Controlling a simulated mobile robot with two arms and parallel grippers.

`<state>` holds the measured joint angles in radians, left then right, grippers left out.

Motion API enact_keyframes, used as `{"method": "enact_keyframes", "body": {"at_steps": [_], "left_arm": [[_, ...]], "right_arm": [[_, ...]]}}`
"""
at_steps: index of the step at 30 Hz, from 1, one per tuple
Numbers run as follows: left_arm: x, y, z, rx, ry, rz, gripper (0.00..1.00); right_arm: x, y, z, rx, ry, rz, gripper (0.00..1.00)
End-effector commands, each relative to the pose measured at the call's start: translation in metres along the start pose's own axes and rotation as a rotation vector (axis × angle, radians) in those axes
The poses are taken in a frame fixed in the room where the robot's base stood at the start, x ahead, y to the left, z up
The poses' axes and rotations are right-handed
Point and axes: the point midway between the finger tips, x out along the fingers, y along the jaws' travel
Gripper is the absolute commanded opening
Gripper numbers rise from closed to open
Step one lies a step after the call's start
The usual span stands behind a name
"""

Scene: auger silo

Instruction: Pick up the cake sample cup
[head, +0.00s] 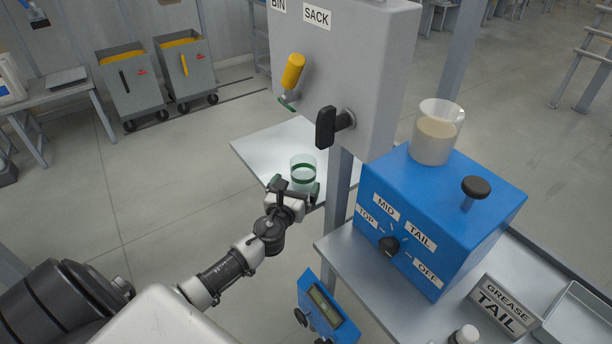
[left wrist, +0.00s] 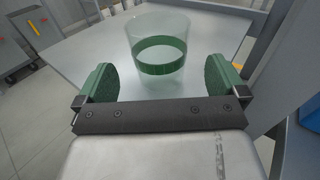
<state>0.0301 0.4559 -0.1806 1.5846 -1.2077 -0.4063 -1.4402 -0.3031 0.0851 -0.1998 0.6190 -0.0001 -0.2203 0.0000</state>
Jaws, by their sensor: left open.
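A clear cup with a green band (head: 303,168) stands upright on a pale metal shelf (head: 262,151) below the grey box. I take it to be the cake sample cup. It also shows in the left wrist view (left wrist: 160,55), where it looks empty. My left gripper (head: 293,192) is open at the near side of the cup. In the left wrist view its green pads (left wrist: 160,84) stand to the left and right of the cup's near side, with gaps between pads and glass. My right gripper is not in view.
A grey box (head: 365,60) with a yellow handle (head: 293,71) and a black knob (head: 327,127) hangs above the shelf. A grey post (head: 338,185) stands right of the cup. A blue machine (head: 440,215) bearing a beaker (head: 436,135) stands on the right bench.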

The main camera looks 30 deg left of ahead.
Motion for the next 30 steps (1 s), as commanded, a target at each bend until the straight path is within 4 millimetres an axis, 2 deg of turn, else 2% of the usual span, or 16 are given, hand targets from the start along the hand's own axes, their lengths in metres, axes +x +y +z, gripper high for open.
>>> {"method": "enact_keyframes", "body": {"at_steps": [4, 12, 21, 23, 30], "left_arm": [[0.012, 0.000, 0.000, -0.001, 0.000, 0.000, 1.00], [0.050, 0.000, 0.000, -0.002, 0.001, 0.001, 1.00], [0.055, 0.000, 0.000, -0.002, 0.002, -0.001, 1.00], [0.055, 0.000, 0.000, -0.002, 0.002, -0.001, 0.92], [0.055, 0.000, 0.000, -0.002, 0.002, -0.001, 0.56]], "right_arm": [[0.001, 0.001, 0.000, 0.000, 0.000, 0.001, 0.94], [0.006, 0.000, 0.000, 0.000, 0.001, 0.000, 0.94], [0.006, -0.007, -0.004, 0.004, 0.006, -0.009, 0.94], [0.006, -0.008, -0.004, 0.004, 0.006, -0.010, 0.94], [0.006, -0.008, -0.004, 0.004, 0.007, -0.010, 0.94]]}}
